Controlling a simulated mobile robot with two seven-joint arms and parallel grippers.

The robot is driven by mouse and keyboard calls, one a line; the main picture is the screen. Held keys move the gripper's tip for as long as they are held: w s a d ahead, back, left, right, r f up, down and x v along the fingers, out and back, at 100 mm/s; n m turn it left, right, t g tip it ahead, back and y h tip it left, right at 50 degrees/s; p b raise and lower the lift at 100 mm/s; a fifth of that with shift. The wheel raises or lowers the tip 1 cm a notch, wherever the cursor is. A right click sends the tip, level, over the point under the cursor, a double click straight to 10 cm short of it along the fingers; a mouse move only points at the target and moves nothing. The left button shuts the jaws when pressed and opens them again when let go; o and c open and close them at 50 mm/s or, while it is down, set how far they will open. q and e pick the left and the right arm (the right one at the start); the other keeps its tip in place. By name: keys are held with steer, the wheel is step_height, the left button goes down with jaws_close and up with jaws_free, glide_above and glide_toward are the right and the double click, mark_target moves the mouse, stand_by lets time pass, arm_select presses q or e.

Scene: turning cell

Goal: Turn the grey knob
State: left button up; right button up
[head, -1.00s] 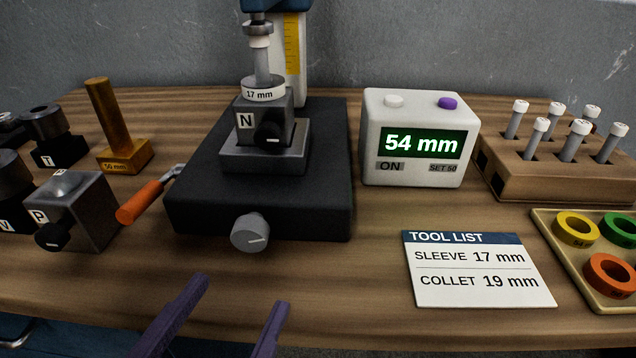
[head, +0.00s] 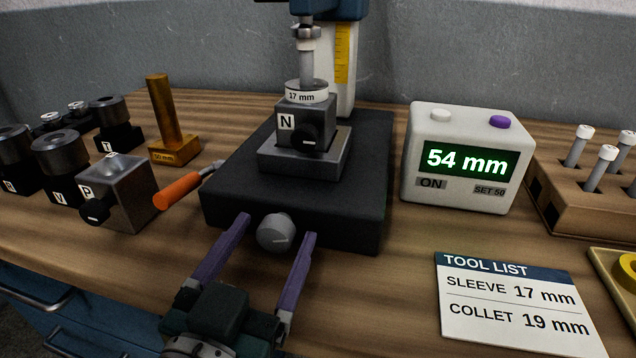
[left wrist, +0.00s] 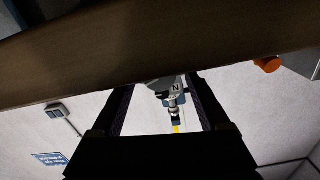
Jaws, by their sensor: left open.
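The grey knob (head: 276,232) sits on the front face of the black machine base (head: 230,205), with a pale line mark on it. My left gripper (head: 277,229) is open, its two purple fingers pointing at the base. In the head view one fingertip shows on each side of the knob, apart from it; I cannot tell how far the tips reach along it. In the left wrist view the dark fingers (left wrist: 163,92) frame part of the machine, dim and partly hidden by the table edge. My right gripper is not in view.
An orange-handled tool (head: 178,192) lies left of the base, near block P (head: 130,195). A display box (head: 458,190) reading 54 mm, with ON and SET 50 labels, stands right. A tool list card (head: 510,310) lies in front of it. The table (head: 350,300) between is clear.

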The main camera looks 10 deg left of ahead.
arm_select(q)
jaws_close()
stand_by(0.7)
